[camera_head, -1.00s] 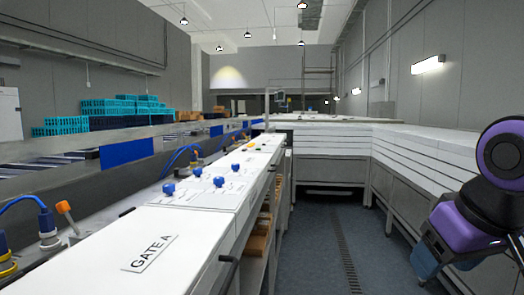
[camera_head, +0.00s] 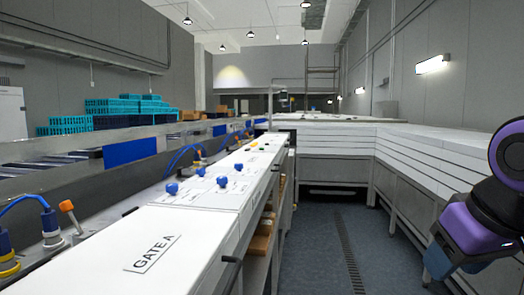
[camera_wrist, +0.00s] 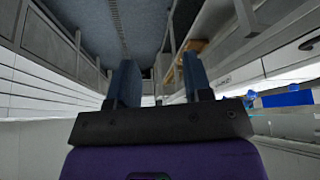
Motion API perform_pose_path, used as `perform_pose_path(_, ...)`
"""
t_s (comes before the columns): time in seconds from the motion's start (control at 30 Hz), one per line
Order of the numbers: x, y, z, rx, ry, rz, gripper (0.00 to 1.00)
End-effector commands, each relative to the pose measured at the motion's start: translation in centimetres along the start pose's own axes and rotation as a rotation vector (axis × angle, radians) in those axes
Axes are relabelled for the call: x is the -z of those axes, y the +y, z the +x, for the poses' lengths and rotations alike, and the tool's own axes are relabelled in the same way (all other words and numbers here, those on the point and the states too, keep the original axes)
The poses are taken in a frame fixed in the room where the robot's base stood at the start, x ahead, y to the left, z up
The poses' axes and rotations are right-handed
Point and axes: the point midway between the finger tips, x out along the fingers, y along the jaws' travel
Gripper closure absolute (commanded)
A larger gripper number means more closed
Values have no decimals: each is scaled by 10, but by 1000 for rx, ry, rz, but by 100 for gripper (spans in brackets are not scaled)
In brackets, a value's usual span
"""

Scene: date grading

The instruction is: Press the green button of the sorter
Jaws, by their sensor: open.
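The sorter's white panel top (camera_head: 165,232) runs along the left of the head view, with a "GATE A" label at its near end. Several blue knobs stand on it, and small coloured buttons lie further along. They are too small for me to tell surely which one is green. My gripper (camera_wrist: 160,78) shows in the wrist view with two dark blue fingers apart and nothing between them. It is over the aisle, away from the panel. My purple arm is at the right edge of the head view.
An aisle with a dark blue floor (camera_head: 325,245) lies between the sorter and the white stepped bench (camera_head: 440,160) on the right. Teal crates (camera_head: 125,106) are stacked at the far left. An orange-topped lever (camera_head: 66,206) stands beside the panel at near left.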

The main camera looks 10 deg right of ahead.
Motion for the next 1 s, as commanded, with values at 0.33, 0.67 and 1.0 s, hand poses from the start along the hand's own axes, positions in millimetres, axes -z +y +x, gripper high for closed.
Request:
perform_pose_path(0.33, 0, 0, 0, 0, 0, 0, 100)
perform_pose_path(0.67, 0, 0, 0, 0, 0, 0, 100)
perform_pose_path(1.0, 0, 0, 0, 0, 0, 0, 100)
